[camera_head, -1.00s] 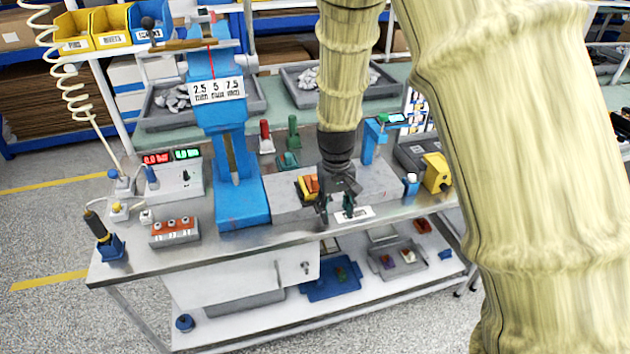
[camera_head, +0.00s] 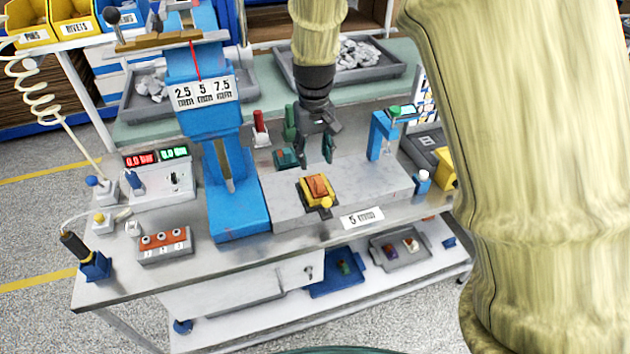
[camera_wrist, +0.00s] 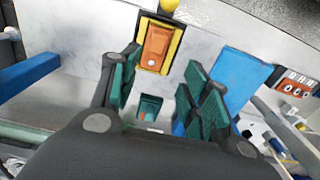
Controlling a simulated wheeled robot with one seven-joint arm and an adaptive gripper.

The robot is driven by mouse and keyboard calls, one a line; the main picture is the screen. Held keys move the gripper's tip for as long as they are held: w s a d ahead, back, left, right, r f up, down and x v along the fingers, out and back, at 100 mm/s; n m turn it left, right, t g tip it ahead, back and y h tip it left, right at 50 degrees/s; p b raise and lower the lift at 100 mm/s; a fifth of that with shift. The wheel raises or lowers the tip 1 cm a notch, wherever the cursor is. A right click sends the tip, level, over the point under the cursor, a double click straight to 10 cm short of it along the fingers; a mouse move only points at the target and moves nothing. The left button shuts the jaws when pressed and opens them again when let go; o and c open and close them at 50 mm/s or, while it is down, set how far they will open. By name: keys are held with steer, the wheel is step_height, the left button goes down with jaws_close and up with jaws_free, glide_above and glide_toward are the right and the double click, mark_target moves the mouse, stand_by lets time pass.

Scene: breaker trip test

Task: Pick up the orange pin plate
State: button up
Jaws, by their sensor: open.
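The orange pin plate (camera_head: 317,186) sits in a yellow holder (camera_head: 330,197) on the grey slab. In the wrist view the orange plate (camera_wrist: 156,45) lies beyond the fingertips, framed by the yellow holder (camera_wrist: 174,49). My gripper (camera_head: 318,152) is open and empty, above the slab and behind the plate in the head view. Its green-padded fingers (camera_wrist: 158,88) stand apart in the wrist view. A small teal block (camera_wrist: 150,107) with an orange-red spot shows between and below them; it also shows in the head view (camera_head: 285,158).
A blue press (camera_head: 238,215) stands left of the slab. A red handle (camera_head: 260,128) and a green one (camera_head: 290,124) stand behind it. A blue stand with a display (camera_head: 382,134) is at right. A "5 mm" label (camera_head: 362,218) lies in front.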

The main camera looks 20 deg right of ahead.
mark_target(318, 177)
steer(key=f, duration=0.3)
steer(key=shift+d+f+p, duration=0.25)
steer(key=shift+d+p, duration=0.1)
steer(key=shift+d, duration=0.05)
steer(key=shift+s+f+p, duration=0.25)
steer(key=shift+f+p, duration=0.1)
steer(key=shift+w+f+p, duration=0.1)
steer(key=shift+f+p, duration=0.85)
steer(key=shift+f, duration=1.4)
steer(key=shift+c, duration=0.4)
jaws_close()
